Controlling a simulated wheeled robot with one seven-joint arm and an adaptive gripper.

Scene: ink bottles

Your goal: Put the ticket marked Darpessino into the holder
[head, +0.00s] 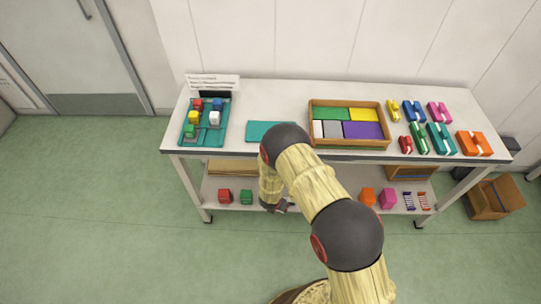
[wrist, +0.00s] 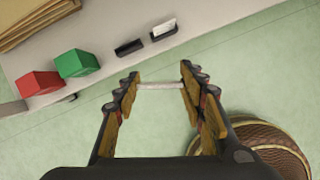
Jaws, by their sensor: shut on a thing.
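My gripper (wrist: 160,88) is shut on a thin white ticket (wrist: 160,86), which spans the gap between the fingertips and is seen nearly edge-on. Its marking cannot be read. In the head view my gripper (head: 279,206) hangs in front of the lower shelf, below the table edge. In the wrist view an empty-looking small black holder (wrist: 129,47) stands on the shelf ahead of the fingers, apart from the ticket. Beside it on the right is a second black holder (wrist: 165,34) with a white ticket (wrist: 163,26) upright in it; its writing is too small to read.
A red block (wrist: 38,83) and a green block (wrist: 76,63) stand left of the holders on the lower shelf (head: 310,203). Cardboard (wrist: 30,20) lies farther back. The upper top carries a teal tray (head: 208,138), a wooden box (head: 313,142) and several coloured pieces. Open floor lies in front.

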